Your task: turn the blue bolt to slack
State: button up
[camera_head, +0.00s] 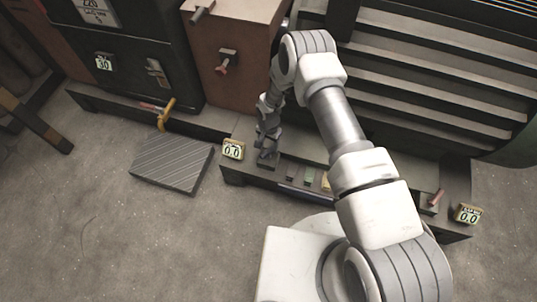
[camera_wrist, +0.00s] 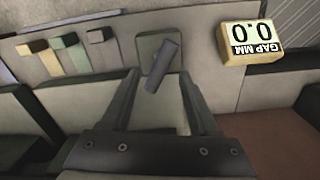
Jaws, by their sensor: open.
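A dark slate-grey, slightly bluish bolt handle (camera_wrist: 163,66) lies tilted over a dark square plate (camera_wrist: 148,45) in the wrist view. I take it to be the blue bolt, though its colour is dull here. My gripper (camera_wrist: 159,76) is open, with one finger on each side of the handle; whether either touches it I cannot tell. In the head view my gripper (camera_head: 267,153) points down at the left end of the low ledge and hides the bolt. A yellow gap display (camera_wrist: 251,43) reading 0.0 stands beside it, also in the head view (camera_head: 233,149).
Several small coloured blocks (camera_wrist: 68,40) lie along the ledge. A red handle (camera_head: 436,197) and a second 0.0 display (camera_head: 467,214) are at its right end. A ribbed plate (camera_head: 172,160) and a yellow-handled tool (camera_head: 166,113) are left. Open floor lies in front.

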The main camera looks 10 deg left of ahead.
aim_at(269, 150)
notch_tip(269, 150, down, 6)
jog(key=shift+f+b, duration=0.1)
jog(key=shift+b, duration=0.8)
jog(key=shift+c, duration=0.3)
grip_shut()
